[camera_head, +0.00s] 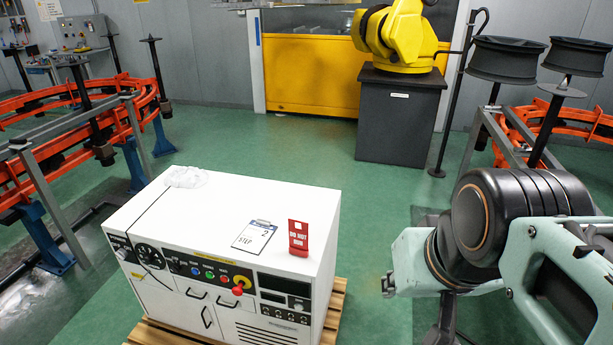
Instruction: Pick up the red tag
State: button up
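The red tag (298,238) stands upright on the top of the white cabinet (215,215), near its right edge. White letters on it read "DO NOT RUN". My arm comes in from the right side of the camera view. Its end is low at the right of the cabinet, apart from the tag. The gripper's fingertips cannot be made out, so I cannot tell whether it is open or shut.
A clipboard (255,236) lies left of the tag. A clear crumpled item (187,177) lies at the cabinet's back left corner. The cabinet stands on a wooden pallet (334,312). Orange rails (135,100) stand at left. A yellow robot (400,38) stands behind on a dark pedestal (398,118). Green floor between is clear.

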aim_at(299, 239)
jog(key=i+l+u, duration=0.2)
jog(key=l, duration=0.15)
jog(key=i+l+u, duration=0.2)
jog(key=l, duration=0.15)
jog(key=i+l+u, duration=0.25)
jog(key=i+l, duration=0.2)
jog(key=l, duration=0.25)
jog(key=i+j+z, duration=0.1)
jog(key=i, duration=0.05)
